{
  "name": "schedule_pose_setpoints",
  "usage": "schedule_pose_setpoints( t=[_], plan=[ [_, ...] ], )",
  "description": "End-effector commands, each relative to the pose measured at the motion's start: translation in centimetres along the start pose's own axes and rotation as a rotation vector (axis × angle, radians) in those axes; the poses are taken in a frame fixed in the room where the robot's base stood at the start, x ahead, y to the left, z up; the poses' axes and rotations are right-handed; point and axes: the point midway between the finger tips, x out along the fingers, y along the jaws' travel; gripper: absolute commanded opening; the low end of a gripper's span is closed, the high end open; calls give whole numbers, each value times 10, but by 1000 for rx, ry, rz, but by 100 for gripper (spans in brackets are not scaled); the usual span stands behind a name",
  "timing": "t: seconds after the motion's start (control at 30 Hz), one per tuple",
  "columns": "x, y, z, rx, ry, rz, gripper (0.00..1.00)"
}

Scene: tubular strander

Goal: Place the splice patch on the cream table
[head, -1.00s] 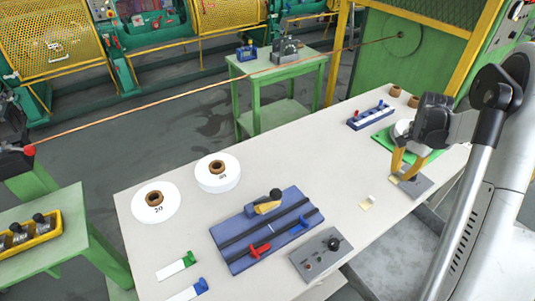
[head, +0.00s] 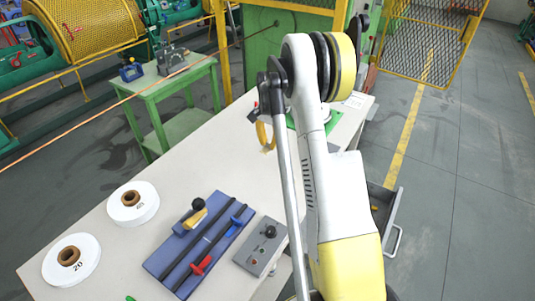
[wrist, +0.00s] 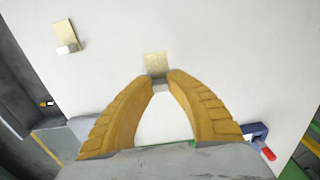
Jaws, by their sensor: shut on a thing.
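My gripper (head: 264,137) is over the far part of the cream table (head: 235,165), partly behind my own arm in the head view. In the wrist view its yellow fingers (wrist: 157,80) are closed at the tips on the small grey tab of a splice patch, a tan square (wrist: 157,62). The patch sticks out beyond the fingertips, with the table surface (wrist: 240,60) behind it. I cannot tell the gap between patch and table. A second tan patch with a white tab (wrist: 66,36) lies on the table at upper left in the wrist view.
A blue splicing fixture (head: 200,245), a grey control box (head: 262,247) and two white spools (head: 133,203) (head: 71,259) occupy the near table. An open drawer (head: 393,215) juts out at the right. Bare table lies between the spools and my gripper.

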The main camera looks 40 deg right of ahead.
Motion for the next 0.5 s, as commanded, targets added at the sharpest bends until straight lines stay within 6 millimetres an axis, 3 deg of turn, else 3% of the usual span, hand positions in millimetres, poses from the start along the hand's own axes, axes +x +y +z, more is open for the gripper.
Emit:
schedule_pose_setpoints(
  t=[0.3,0.5],
  plan=[
    [39,-1,0,1,0,0,6],
    [40,-1,1,1,0,0,6]
  ],
)
